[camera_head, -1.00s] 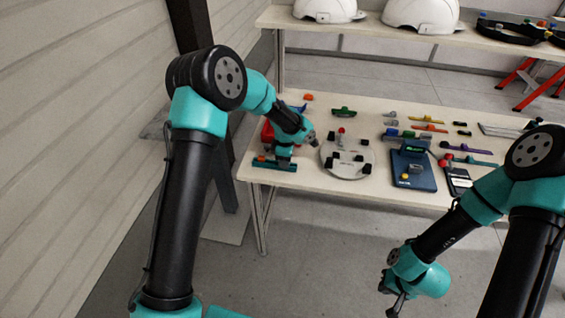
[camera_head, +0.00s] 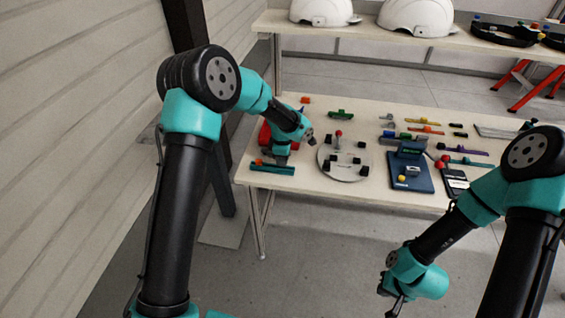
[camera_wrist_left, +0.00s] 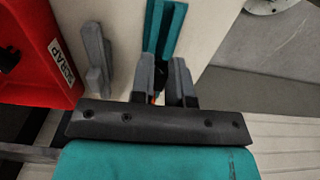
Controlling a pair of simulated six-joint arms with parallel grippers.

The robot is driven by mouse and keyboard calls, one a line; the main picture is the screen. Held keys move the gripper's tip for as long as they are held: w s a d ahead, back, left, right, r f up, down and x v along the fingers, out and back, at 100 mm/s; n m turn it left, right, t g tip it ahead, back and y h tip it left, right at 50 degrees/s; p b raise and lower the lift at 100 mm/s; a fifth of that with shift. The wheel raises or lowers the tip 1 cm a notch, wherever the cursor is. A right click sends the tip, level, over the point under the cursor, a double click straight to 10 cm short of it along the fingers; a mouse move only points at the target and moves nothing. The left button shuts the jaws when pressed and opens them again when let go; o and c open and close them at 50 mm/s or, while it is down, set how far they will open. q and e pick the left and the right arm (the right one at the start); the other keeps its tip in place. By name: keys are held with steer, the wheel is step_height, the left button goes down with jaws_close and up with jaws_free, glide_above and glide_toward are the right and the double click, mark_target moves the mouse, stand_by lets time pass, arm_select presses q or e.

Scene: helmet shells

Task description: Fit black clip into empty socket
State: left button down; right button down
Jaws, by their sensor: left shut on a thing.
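My left gripper (camera_head: 281,157) is over the near left of the table, just above a teal rail (camera_head: 272,169). In the left wrist view its fingers (camera_wrist_left: 163,80) are close together around a small dark piece, apparently the black clip (camera_wrist_left: 161,76), mostly hidden between them. The teal rail (camera_wrist_left: 164,28) runs behind it in that view. I cannot tell whether the clip touches the rail, and no empty socket can be made out. My right gripper (camera_head: 393,298) hangs low in front of the table, too small to read.
A red bin (camera_wrist_left: 38,52) and a grey upright part (camera_wrist_left: 95,58) are beside the left gripper. A round plate (camera_head: 345,175) with several black blocks and a red-topped post is right of it. A blue stand (camera_head: 408,178) and coloured rails lie farther right.

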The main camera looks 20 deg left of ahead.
arm_select(q)
steer(key=shift+r, duration=0.6)
steer(key=shift+s+d+r, duration=0.1)
steer(key=shift+s+r, duration=0.1)
steer(key=shift+s, duration=0.1)
steer(key=s+d+r, duration=0.1)
steer(key=s+d, duration=0.3)
steer(key=s, duration=1.1)
steer(key=shift+r, duration=0.2)
steer(key=shift+w, duration=0.1)
